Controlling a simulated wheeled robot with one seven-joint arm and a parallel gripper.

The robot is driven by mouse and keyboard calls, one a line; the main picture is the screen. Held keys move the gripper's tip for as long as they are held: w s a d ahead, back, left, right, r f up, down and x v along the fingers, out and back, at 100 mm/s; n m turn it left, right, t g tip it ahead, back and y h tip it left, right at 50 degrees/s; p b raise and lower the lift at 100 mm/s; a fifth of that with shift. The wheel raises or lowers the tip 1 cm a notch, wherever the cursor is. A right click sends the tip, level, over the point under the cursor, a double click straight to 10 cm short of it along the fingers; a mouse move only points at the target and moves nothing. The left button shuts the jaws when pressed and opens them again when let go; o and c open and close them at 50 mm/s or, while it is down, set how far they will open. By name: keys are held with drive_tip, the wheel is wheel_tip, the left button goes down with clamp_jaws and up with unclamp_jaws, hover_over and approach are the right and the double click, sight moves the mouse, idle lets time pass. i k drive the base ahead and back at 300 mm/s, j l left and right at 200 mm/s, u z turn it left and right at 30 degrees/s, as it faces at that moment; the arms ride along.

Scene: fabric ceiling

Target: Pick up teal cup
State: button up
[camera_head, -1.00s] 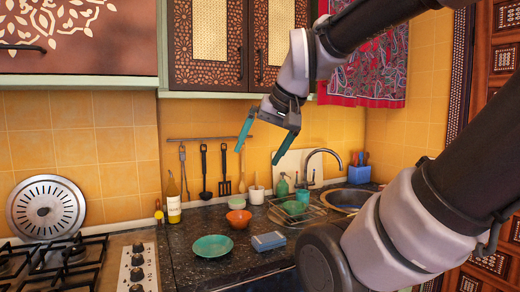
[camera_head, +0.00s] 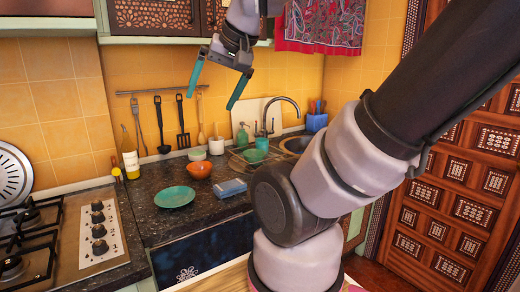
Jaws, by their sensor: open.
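The teal cup (camera_head: 262,143) appears to be the small teal vessel at the dish rack (camera_head: 240,163), beside the sink. Part of the rack is hidden behind my arm. My gripper (camera_head: 210,97) hangs above the counter in front of the tiled wall, pointing down. Its two teal fingers are spread apart with nothing between them. It is above and to the left of the cup, well apart from it.
A teal plate (camera_head: 174,197), an orange bowl (camera_head: 199,169), a blue box (camera_head: 231,187) and a bottle (camera_head: 130,155) stand on the dark counter (camera_head: 150,222). A faucet (camera_head: 270,118) rises by the sink (camera_head: 296,144). A gas stove (camera_head: 50,235) is at left.

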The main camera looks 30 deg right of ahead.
sight(261, 144)
drive_tip(key=z, duration=1.15)
drive_tip(key=i+j+z, duration=0.1)
drive_tip(key=j+z, duration=0.15)
drive_tip(key=i+j+z, duration=0.1)
drive_tip(key=j+z, duration=0.15)
drive_tip(key=j, duration=0.15)
